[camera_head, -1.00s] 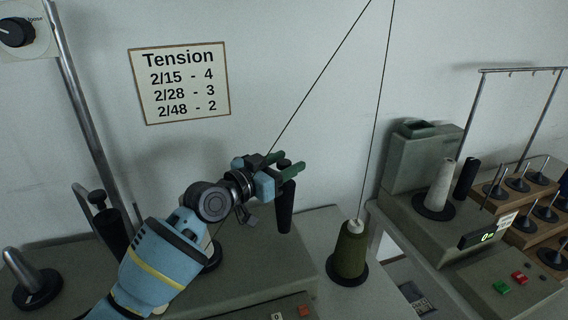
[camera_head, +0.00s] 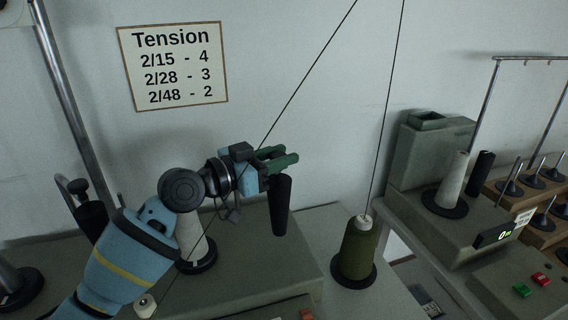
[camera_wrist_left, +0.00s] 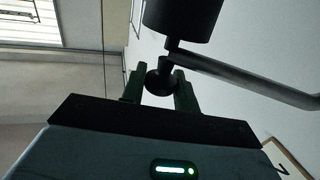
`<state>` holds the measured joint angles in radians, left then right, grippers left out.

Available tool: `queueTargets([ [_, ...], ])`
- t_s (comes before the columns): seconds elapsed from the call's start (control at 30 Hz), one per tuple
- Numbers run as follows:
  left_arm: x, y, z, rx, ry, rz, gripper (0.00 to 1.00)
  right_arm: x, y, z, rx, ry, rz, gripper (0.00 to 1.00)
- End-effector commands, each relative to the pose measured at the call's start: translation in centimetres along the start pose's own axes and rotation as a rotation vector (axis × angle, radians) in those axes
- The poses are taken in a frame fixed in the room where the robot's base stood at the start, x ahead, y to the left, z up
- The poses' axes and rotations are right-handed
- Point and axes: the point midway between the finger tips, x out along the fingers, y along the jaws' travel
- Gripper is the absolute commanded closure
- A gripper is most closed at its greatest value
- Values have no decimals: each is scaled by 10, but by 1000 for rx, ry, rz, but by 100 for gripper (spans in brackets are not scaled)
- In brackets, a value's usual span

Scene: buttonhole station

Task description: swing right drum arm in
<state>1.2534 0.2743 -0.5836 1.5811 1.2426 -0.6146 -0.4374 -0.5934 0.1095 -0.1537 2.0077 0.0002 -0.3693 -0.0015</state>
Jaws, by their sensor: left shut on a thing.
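The right drum (camera_head: 281,207) is a black upright cylinder at the middle of the head view. My left gripper (camera_head: 285,156) has its green fingers at the top of this drum. In the left wrist view the fingers (camera_wrist_left: 160,82) are shut on a dark round knob (camera_wrist_left: 159,80), beside the black drum (camera_wrist_left: 182,15). A dark bar, the right drum arm (camera_wrist_left: 250,78), runs from there to the right. In the head view the gripper hides the knob and most of this arm. My right gripper is not in view.
An olive cone (camera_head: 358,250) stands right of the drum, its thread rising. A pale cone (camera_head: 193,240) stands behind my left forearm. Another black drum (camera_head: 92,218) is at the left. A grey machine (camera_head: 432,155) stands at right. The wall carries a tension sign (camera_head: 173,66).

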Motion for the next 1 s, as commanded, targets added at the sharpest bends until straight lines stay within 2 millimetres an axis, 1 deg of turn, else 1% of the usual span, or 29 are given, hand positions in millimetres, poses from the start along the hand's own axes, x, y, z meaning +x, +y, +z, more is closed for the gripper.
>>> queueTargets([
  [0.03,-4,-3,13,-5,-10,16,100,8,0,11,2,-15,-2,64],
  [0.4,-27,1,11,-5,-15,177,100,36,0,41,10,-48,-9,64],
  [0.5,-34,2,10,-4,-14,218,100,43,0,44,10,-47,-9,64],
  [0.6,-38,3,7,0,-13,249,100,48,1,42,10,-39,-9,64],
  [0.77,-41,4,4,3,-11,269,100,48,1,38,10,-31,-9,64],
  [1.0,-41,5,3,4,-10,269,100,48,1,39,10,-34,-9,64],
])
